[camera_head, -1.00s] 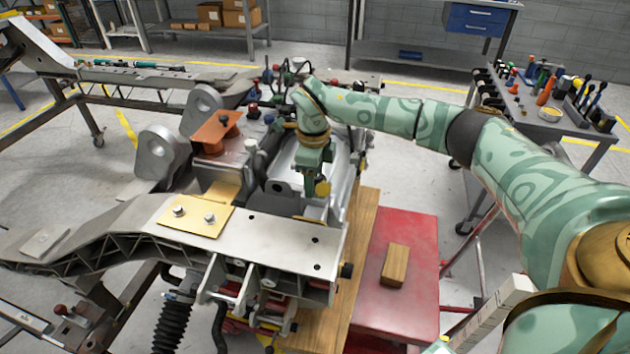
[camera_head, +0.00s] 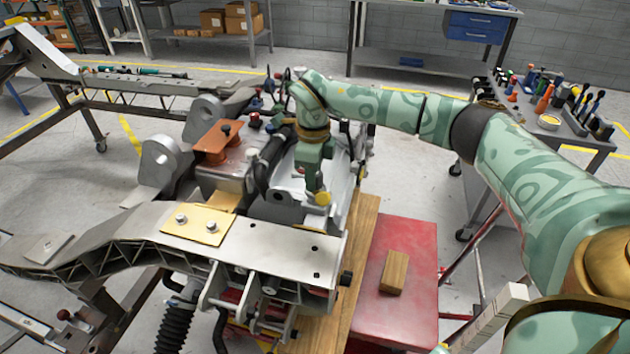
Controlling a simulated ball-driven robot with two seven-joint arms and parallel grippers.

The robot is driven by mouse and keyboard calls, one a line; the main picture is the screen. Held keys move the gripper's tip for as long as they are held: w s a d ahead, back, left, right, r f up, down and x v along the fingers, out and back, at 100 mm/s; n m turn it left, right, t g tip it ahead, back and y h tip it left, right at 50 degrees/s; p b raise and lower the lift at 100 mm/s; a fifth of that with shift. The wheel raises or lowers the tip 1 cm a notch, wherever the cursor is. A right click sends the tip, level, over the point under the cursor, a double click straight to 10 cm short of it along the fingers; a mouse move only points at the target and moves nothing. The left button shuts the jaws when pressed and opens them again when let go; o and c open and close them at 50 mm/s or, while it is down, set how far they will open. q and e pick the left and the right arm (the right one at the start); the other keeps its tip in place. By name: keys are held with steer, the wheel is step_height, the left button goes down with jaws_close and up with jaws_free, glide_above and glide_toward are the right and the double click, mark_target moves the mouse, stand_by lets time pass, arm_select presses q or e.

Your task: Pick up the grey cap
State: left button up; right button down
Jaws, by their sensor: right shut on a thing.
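My right gripper (camera_head: 315,188) points down over the silver machinery at the middle of the chassis fixture, just behind the grey metal beam (camera_head: 285,245). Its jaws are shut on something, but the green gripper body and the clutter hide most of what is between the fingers. I cannot make out the grey cap clearly apart from the grey metal parts around it. A small yellow round part (camera_head: 323,198) shows at the gripper's lower end. My left gripper is not in view.
An orange bracket (camera_head: 217,142) and a black hose (camera_head: 264,165) stand left of the gripper. A wooden block (camera_head: 394,272) lies on the red surface (camera_head: 400,322) at right. A tool cart (camera_head: 590,138) stands at the far right.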

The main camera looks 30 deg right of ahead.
steer(key=s+a+r+p, duration=0.3)
steer(key=s+a+r, duration=0.6)
steer(key=shift+s+a, duration=0.15)
steer(key=shift+a, duration=0.25)
